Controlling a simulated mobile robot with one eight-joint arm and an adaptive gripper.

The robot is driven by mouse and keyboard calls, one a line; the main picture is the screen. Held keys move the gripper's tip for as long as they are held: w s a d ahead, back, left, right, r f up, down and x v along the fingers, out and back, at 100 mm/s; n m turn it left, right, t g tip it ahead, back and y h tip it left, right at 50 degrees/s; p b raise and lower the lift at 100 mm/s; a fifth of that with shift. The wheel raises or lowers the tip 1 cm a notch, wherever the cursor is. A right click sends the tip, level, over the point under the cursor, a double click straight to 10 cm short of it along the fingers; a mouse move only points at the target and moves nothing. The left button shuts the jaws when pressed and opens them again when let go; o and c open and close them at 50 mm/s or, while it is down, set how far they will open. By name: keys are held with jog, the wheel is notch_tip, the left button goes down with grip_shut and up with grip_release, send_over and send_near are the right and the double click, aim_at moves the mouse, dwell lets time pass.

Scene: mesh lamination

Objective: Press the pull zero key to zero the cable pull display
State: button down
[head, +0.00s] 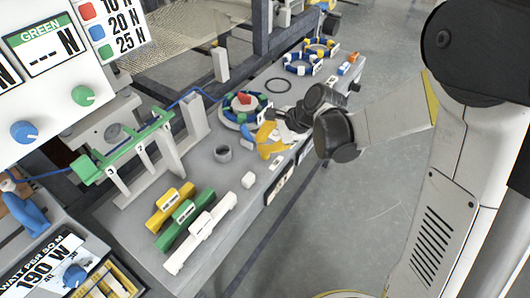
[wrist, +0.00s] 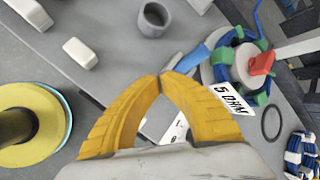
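My gripper (head: 268,140) is over the front part of the grey bench in the head view. In the wrist view its two yellow fingers (wrist: 161,78) meet at the tips, with nothing seen between them. A white panel with a green-labelled display (head: 52,58) reading "--- N" stands at the upper left of the head view, well away from my gripper. A green knob (head: 83,95) and a blue knob (head: 24,132) are on that panel. I cannot make out a key marked pull zero in either view.
On the grey bench (head: 232,168) are a grey cup (head: 222,153), a small white block (head: 248,180) and yellow, green and white bars (head: 200,232). A cable reel with a red piece (head: 243,100) is beside my gripper. A green rail (head: 135,145) on posts stands nearer the panel.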

jog(key=shift+f, duration=0.1)
dwell(0.7)
jog(key=shift+f+b, duration=0.4)
jog(key=shift+b, duration=0.05)
jog(key=shift+f+b, duration=0.45)
jog(key=shift+f, duration=0.05)
dwell(0.6)
jog(key=shift+r, duration=0.15)
jog(key=shift+r+p, duration=0.7)
jog(key=shift+r, duration=0.1)
jog(key=shift+r+p, duration=1.85)
jog(key=shift+r, duration=0.7)
